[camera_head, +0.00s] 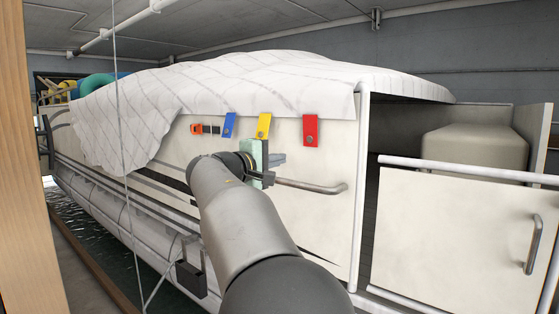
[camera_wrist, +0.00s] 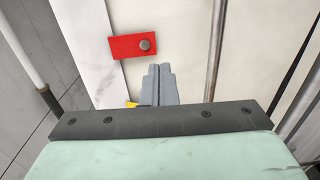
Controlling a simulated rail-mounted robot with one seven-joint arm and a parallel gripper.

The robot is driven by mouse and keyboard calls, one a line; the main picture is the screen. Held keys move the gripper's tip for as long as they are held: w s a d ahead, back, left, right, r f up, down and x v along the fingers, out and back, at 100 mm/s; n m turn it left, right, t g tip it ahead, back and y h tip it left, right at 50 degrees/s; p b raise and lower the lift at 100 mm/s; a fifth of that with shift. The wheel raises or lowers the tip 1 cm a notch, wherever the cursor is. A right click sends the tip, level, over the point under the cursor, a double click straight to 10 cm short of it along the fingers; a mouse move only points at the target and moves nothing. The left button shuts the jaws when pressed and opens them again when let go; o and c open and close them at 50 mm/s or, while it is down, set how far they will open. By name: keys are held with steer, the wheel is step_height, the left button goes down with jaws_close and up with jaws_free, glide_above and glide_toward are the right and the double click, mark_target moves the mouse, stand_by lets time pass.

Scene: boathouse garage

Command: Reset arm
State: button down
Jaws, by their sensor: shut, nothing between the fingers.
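My gripper (camera_head: 279,159) is in front of the cream side panel of the covered boat (camera_head: 335,225), just below the colored tags. In the wrist view its two grey fingers (camera_wrist: 160,72) are together with nothing between them. The red tag (camera_head: 310,130) hangs at the edge of the cover, to the right of and above my gripper. The red tag also shows just beyond the fingertips in the wrist view (camera_wrist: 127,48). I cannot tell whether the fingers touch the panel.
A yellow tag (camera_head: 264,122), a blue tag (camera_head: 229,124) and an orange-and-black piece (camera_head: 206,129) are along the panel top. A metal rail (camera_head: 315,187) juts below my gripper. A gate panel (camera_head: 460,235) stands right. A wooden post (camera_head: 25,170) is at far left.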

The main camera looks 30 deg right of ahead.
stand_by(0.3)
steer(key=s+a+f+g+y+p, duration=0.3)
steer(key=s+f+y+p, duration=0.45)
steer(key=s+f, duration=0.3)
steer(key=s+a+f+m+g+y+p, duration=0.1)
steer(key=s+a+f+y+p, duration=0.3)
steer(key=s+a, duration=0.4)
steer(key=s+a+f+m+g+y+p, duration=0.2)
steer(key=s+a+f+y+p, duration=0.3)
steer(key=s, duration=1)
steer(key=a+f+m, duration=0.1)
steer(key=a+f, duration=0.2)
steer(key=a, duration=0.1)
steer(key=shift+s+a+f+g+p, duration=0.15)
steer(key=shift+s+f+g+p, duration=0.15)
steer(key=shift+s+p, duration=0.1)
steer(key=shift+w+r, duration=0.15)
